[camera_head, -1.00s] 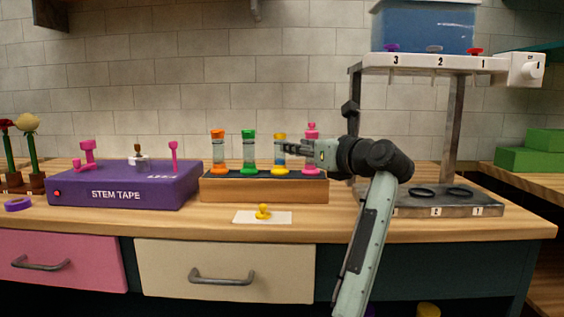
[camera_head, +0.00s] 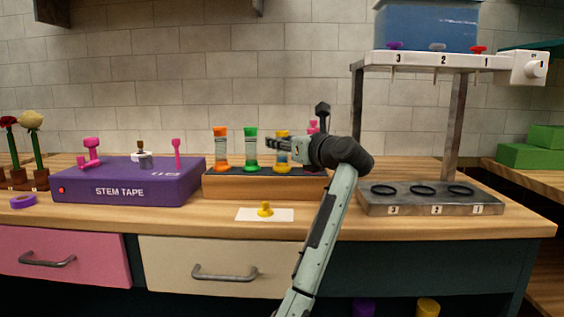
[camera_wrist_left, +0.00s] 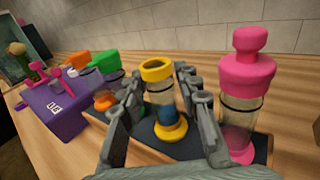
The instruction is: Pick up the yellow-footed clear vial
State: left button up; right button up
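The yellow-footed clear vial (camera_head: 282,168) stands upright in the wooden rack (camera_head: 262,190) between the green and pink vials. In the left wrist view it shows a yellow cap, clear body and yellow foot (camera_wrist_left: 171,131). My left gripper (camera_head: 277,145) reaches in from the right, level with the vial, and covers part of it in the head view. In the left wrist view its fingers (camera_wrist_left: 160,84) are apart, one on each side of the vial, with some gap visible. My right gripper is not in view.
The pink vial (camera_wrist_left: 243,90) stands close on the right of the fingers. Green (camera_head: 251,148) and orange (camera_head: 221,148) vials stand to the left. A yellow stopper (camera_head: 265,209) sits on a white card in front. A purple stem tape box (camera_head: 125,185) is further left.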

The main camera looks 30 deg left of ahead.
pick_arm(q)
grip_shut()
jog(key=shift+r, duration=0.1)
jog(key=shift+r, duration=0.1)
